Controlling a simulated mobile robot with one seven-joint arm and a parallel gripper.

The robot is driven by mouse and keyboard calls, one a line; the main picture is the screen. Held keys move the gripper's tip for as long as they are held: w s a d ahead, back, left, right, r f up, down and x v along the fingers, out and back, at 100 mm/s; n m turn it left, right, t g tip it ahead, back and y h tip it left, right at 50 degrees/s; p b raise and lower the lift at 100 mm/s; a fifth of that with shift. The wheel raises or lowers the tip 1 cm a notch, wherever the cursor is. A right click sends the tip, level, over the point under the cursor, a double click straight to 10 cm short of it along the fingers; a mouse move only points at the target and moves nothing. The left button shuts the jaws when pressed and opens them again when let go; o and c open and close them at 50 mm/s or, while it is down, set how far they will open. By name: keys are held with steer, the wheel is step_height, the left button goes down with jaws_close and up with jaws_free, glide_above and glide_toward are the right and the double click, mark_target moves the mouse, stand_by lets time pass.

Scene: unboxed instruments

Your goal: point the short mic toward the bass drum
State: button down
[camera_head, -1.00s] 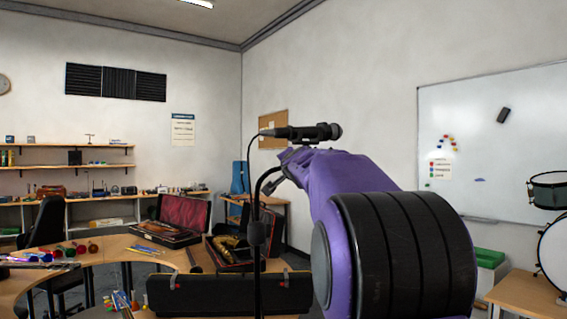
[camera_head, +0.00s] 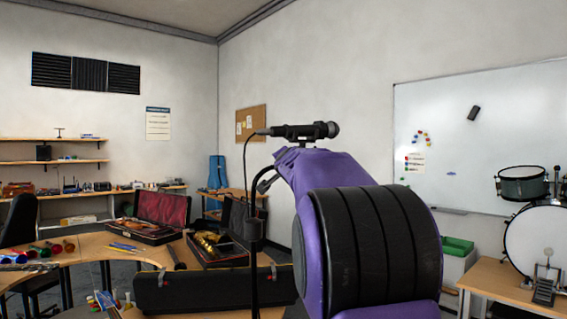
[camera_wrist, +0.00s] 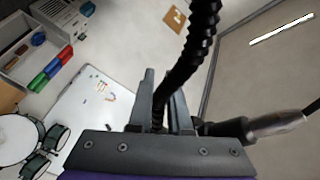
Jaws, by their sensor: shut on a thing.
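The short mic (camera_head: 300,131) is black and roughly level in the head view, with its round head to the right and its cable end to the left. It rides on a black gooseneck stand (camera_head: 255,275). In the wrist view, the mic's body and cable end (camera_wrist: 265,127) show at right; its head is hidden. My gripper (camera_wrist: 162,100) has its grey fingers closed around the ribbed black gooseneck (camera_wrist: 200,40). In the head view, my purple arm hides most of the gripper. The bass drum (camera_head: 528,238) stands at far right, with its white head (camera_wrist: 17,138) at left in the wrist view.
A wooden table (camera_head: 490,277) stands before the drum. A closed black case (camera_head: 170,290) lies behind the stand, near open instrument cases (camera_head: 160,212) on a curved desk. A whiteboard (camera_head: 440,100) hangs on the right wall. A green-topped box (camera_head: 457,246) sits beside the drum table.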

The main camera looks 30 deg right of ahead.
steer(key=shift+r, duration=0.2)
steer(key=c, duration=1)
jaws_free()
steer(key=shift+o, duration=0.8)
steer(key=shift+f, duration=0.1)
steer(key=shift+s, duration=0.1)
